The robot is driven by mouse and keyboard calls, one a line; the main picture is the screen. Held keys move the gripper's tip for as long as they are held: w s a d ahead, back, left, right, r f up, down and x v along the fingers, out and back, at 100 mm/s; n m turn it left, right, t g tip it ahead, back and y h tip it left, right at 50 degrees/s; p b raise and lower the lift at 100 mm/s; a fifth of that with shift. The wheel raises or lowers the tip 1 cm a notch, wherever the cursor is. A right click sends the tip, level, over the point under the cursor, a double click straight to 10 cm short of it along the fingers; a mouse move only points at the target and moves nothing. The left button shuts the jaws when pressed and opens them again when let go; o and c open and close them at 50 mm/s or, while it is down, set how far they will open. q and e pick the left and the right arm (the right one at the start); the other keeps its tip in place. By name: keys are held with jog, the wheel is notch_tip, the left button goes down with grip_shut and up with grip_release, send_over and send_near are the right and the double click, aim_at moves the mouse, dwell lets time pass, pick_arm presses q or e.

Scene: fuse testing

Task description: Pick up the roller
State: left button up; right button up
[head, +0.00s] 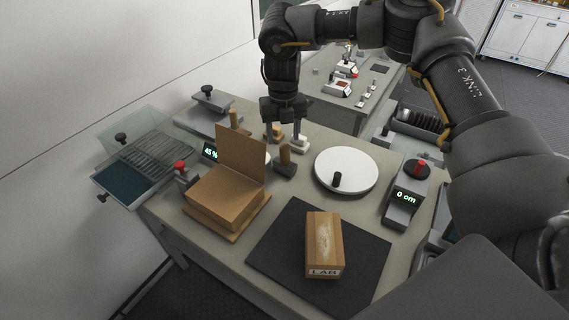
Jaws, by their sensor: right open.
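My right gripper (284,128) points down over the back middle of the table, behind the raised lid of a brown box. Its jaws are open around or just above a small tan piece (276,132). I cannot tell whether they touch it. A wooden-handled tool on a dark base (285,161) stands just in front of the gripper, and a similar wooden handle (235,118) shows to its left. I cannot tell for certain which of these is the roller. My left gripper is not in view.
A white round disc (346,172) with a black knob lies to the right. A box marked LAB (324,244) rests on a black mat (276,240). A "0 cm" device (405,196) stands at right.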

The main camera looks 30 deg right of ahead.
aim_at(285, 145)
jog(key=shift+w+f, duration=0.1)
jog(key=shift+f, duration=0.3)
jog(key=shift+s+f+p, duration=0.25)
jog(key=shift+f+p, duration=0.1)
jog(key=shift+f, duration=0.05)
jog(key=f, duration=0.2)
jog(key=f+p, duration=0.1)
jog(key=shift+d+f, duration=0.25)
jog(key=shift+f, duration=0.4)
jog(key=shift+a, duration=0.1)
jog(key=shift+c, duration=0.3)
grip_shut()
